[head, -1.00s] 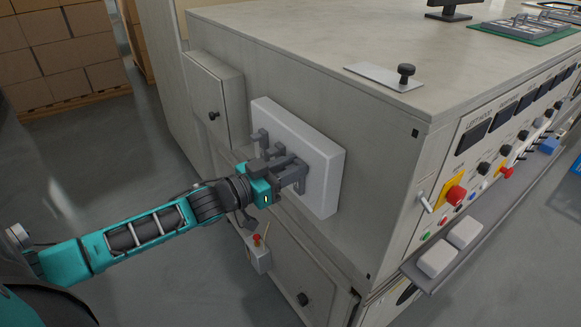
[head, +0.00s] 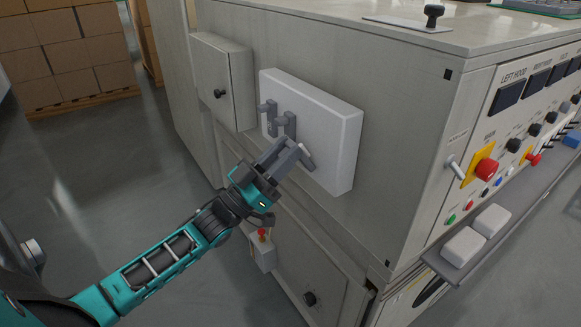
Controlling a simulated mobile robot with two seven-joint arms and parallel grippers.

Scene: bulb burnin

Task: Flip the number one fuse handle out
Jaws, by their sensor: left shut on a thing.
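A white fuse panel (head: 335,125) is mounted on the side of the large beige cabinet. Two grey fuse handles stand on its left part: the leftmost (head: 268,113) and the one beside it (head: 288,126). A third grey fuse handle (head: 307,160), nearest the right, is in the jaws of my left gripper (head: 288,157). It looks tilted down and outward from the panel; the fingers partly hide it. No number is readable on the handles. My right gripper does not show.
A small grey box with a black knob (head: 220,94) sits left of the panel. A small box with a red button (head: 262,236) is below my gripper. The control face with a red knob (head: 486,170) is at right. Cartons (head: 80,55) stand far left; the floor between is clear.

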